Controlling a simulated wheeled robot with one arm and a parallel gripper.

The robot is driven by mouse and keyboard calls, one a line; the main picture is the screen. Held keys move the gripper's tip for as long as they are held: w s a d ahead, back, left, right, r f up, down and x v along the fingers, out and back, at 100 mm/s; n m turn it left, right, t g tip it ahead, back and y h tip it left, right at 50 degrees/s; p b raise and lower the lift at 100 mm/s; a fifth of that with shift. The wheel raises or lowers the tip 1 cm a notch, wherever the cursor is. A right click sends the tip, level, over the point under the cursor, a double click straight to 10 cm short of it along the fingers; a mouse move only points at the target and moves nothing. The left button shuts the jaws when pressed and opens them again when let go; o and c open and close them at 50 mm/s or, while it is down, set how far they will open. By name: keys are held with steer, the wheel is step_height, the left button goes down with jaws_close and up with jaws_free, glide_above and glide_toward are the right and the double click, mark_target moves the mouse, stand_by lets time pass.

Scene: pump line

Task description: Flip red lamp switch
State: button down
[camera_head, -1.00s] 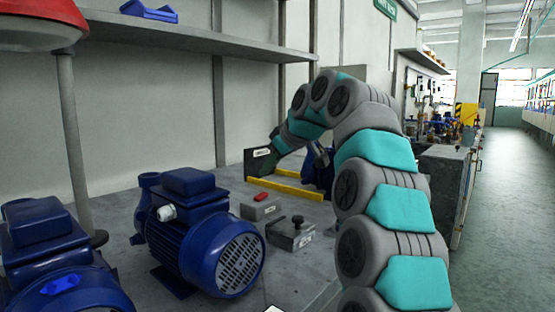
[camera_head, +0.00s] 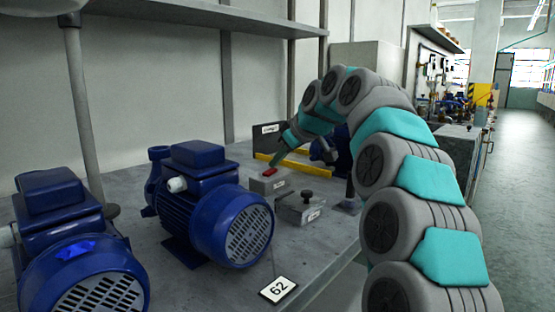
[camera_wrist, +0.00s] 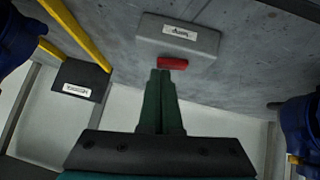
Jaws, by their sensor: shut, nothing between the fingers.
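The red lamp switch (camera_head: 269,171) is a small red rocker on a grey box (camera_head: 262,187) on the workbench, in the head view. In the wrist view the red switch (camera_wrist: 173,63) lies just beyond my fingertips, along the edge of the grey box (camera_wrist: 177,36), which carries a white label. My gripper (camera_wrist: 161,73) is shut and empty, its two green fingers together and pointing at the switch. In the head view my gripper (camera_head: 276,162) is right beside the switch. I cannot tell whether the tips touch it.
A second grey box with a black knob (camera_head: 300,207) stands close to the switch box. Blue pumps (camera_head: 207,207) stand on the left of the bench (camera_head: 215,290). Yellow rails and a dark labelled plate (camera_head: 268,137) lie behind.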

steer(key=shift+w+d+f+g+p, duration=0.15)
steer(key=shift+w+g+p, duration=0.15)
steer(key=shift+p, duration=0.55)
steer(key=shift+s+f+b, duration=0.1)
steer(key=shift+f+b, duration=0.1)
steer(key=shift+b, duration=0.2)
steer(key=shift+s, duration=0.1)
steer(key=shift+s+a+r, duration=0.15)
steer(key=shift+s+a, duration=0.4)
steer(key=shift+s, duration=0.05)
